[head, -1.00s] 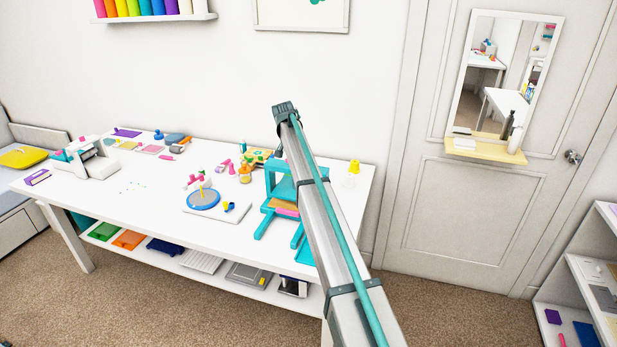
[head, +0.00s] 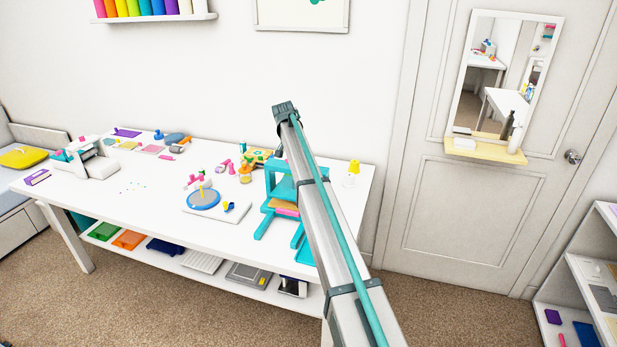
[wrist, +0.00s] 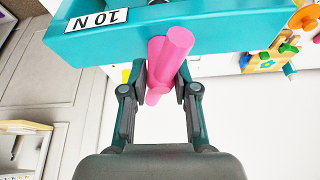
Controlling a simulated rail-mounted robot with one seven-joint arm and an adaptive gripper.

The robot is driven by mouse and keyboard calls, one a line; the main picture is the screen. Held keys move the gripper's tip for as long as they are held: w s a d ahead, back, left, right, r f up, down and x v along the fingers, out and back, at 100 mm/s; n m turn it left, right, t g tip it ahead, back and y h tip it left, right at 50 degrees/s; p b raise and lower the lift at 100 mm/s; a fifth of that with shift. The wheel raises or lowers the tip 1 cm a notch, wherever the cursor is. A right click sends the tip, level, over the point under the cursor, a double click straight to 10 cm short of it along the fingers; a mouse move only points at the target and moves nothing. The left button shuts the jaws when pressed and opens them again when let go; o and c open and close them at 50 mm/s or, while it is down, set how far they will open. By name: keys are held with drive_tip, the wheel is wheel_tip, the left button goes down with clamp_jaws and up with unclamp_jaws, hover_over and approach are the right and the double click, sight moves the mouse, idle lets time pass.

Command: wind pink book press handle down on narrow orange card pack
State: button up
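The teal book press (head: 271,222) stands at the right end of the white table, partly behind my arm. Inside it an orange layer (head: 284,203), seemingly the card pack, lies with a pink layer beside or below it; my arm hides part of both. In the wrist view the press's teal top beam (wrist: 230,32) carries a "10 N" label. The pink handle (wrist: 172,47) sticks out in front of the beam. My gripper (wrist: 162,72) has a finger on each side of the handle and appears closed on it. In the head view my arm hides the gripper and handle.
The white table (head: 130,205) holds a blue round turntable (head: 203,199) and small colourful tools left of the press. A door with a mirror (head: 505,75) is to the right.

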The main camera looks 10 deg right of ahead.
idle(0.3)
drive_tip(key=shift+r+p, duration=1.05)
drive_tip(key=shift+r, duration=1.95)
drive_tip(key=o, duration=0.4)
drive_tip(key=shift+r, duration=0.1)
drive_tip(key=p+v, duration=0.2)
drive_tip(key=v, duration=0.3)
drive_tip(key=shift+s+a+r, duration=0.15)
drive_tip(key=shift+s+r, duration=0.05)
drive_tip(key=shift+r, duration=0.15)
